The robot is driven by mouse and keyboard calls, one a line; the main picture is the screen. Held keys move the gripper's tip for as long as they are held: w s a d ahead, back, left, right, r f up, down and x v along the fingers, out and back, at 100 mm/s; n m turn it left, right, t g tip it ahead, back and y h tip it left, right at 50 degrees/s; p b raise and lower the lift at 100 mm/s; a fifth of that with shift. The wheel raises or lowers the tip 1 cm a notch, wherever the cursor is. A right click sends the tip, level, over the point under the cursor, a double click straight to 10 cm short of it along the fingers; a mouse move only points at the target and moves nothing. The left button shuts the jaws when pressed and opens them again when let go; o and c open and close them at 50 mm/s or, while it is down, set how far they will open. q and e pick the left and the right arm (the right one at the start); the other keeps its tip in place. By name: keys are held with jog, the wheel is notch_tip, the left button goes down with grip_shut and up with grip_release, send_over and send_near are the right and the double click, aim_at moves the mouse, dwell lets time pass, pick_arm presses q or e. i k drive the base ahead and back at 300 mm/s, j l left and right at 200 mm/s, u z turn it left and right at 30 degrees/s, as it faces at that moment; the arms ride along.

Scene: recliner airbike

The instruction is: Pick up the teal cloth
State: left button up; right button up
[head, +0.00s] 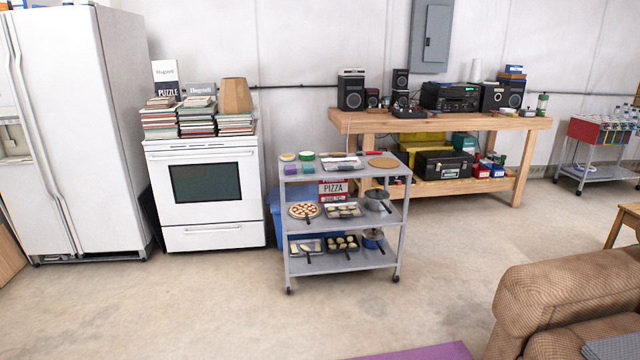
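I cannot make out a teal cloth for certain. On the top shelf of the grey cart (345,217) lie several small items, among them a small purple piece (291,170) and small greenish round things (306,156); they are too small to tell if any is cloth. A grey-blue textured piece (613,347) lies on the brown recliner (570,295), cut off by the frame's lower right corner. Neither of my grippers is in view.
A white fridge (75,130) and a white stove (205,195) stacked with books stand left. A wooden workbench (520,122) with speakers is behind the cart. A second cart (598,172) stands far right. A purple mat (430,352) lies at the bottom. The concrete floor between is clear.

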aim_at(307, 168)
jog(key=i, duration=2.3)
